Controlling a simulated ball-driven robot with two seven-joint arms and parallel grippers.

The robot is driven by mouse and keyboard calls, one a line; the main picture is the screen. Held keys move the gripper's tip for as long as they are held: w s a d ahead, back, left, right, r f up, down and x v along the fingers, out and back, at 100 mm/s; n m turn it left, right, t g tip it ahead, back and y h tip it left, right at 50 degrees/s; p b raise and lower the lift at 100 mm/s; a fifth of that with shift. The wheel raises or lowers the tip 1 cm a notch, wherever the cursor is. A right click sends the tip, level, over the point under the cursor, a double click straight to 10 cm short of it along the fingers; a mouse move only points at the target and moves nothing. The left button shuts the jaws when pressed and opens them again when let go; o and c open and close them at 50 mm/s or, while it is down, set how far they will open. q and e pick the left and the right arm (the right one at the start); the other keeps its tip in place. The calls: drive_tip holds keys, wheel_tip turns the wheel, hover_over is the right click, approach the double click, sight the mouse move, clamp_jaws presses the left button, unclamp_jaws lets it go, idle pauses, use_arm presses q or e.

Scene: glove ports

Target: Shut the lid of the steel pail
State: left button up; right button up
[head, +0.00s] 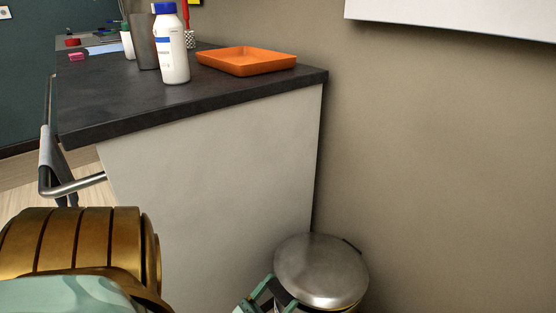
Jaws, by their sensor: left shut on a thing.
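The steel pail stands low at the bottom of the head view, between the counter's end and the wall. Its round, brushed-metal lid (322,268) lies over the top, with a dark hinge piece at its back right. A little of the pail's rim shows under the lid's front edge; the body is cut off by the frame. My left gripper (277,288), green with dark fingers, is at the lid's near left edge and is shut on it. Whether the lid sits fully down cannot be told. My right gripper is not in view.
A dark counter (120,115) with a pale end panel stands left of the pail, with a steel rail (75,186) at its front. On it are an orange tray (246,61), a white bottle (172,50) and a grey container (144,42). The wall is close at right.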

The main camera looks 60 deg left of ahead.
use_arm(q)
drive_tip(key=shift+f, duration=0.25)
idle(0.3)
drive_tip(key=o, duration=1.4)
drive_tip(key=shift+f, duration=0.1)
drive_tip(key=shift+v, duration=3.65)
drive_tip(key=shift+w+f, duration=0.1)
